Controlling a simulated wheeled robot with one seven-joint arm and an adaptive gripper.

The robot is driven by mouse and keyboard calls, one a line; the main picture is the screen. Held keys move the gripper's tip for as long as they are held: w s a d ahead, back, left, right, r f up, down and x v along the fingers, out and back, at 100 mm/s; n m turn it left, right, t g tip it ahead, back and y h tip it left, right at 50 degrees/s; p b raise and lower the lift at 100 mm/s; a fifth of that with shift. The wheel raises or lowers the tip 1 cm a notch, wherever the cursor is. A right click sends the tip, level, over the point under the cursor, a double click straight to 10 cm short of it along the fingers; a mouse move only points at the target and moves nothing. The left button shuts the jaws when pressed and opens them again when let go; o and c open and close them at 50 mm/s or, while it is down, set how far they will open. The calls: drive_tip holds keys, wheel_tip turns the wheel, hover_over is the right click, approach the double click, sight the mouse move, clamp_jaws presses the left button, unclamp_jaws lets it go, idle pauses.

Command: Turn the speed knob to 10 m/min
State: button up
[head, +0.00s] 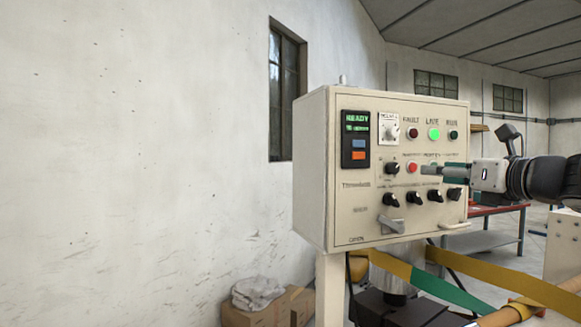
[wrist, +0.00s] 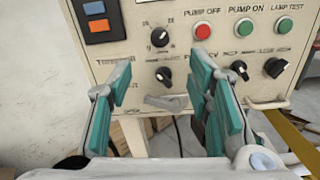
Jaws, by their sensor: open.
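The control panel (head: 350,215) is a pale box with a display, lamps, buttons and black knobs. A black knob with scale marks around it (wrist: 160,37) sits left of the red pump-off button; it also shows in the head view (head: 392,168). Below is a row of several black pointer knobs, the leftmost (wrist: 163,75) between my fingers in the picture. The lettering is too blurred to tell which knob sets speed. My gripper (wrist: 162,67) is open and empty, its teal pads facing the panel. In the head view, my gripper (head: 426,171) is in front of the panel's right half.
The display (head: 357,125) reads READY, with a blurred line below. A grey lever handle (wrist: 165,101) sticks out under the knobs. The green LINE lamp (head: 434,133) is lit. Yellow and green straps (head: 440,288) run below the panel. Boxes (head: 265,313) stand at the wall.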

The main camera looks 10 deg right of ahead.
sight(395, 168)
drive_tip(key=w+a, duration=0.1)
drive_tip(key=w, duration=0.7)
drive_tip(key=w+a, duration=0.1)
drive_tip(key=w, duration=0.4)
drive_tip(key=shift+w+a+p, duration=0.1)
drive_tip(key=shift+a+p, duration=0.25)
clamp_jaws()
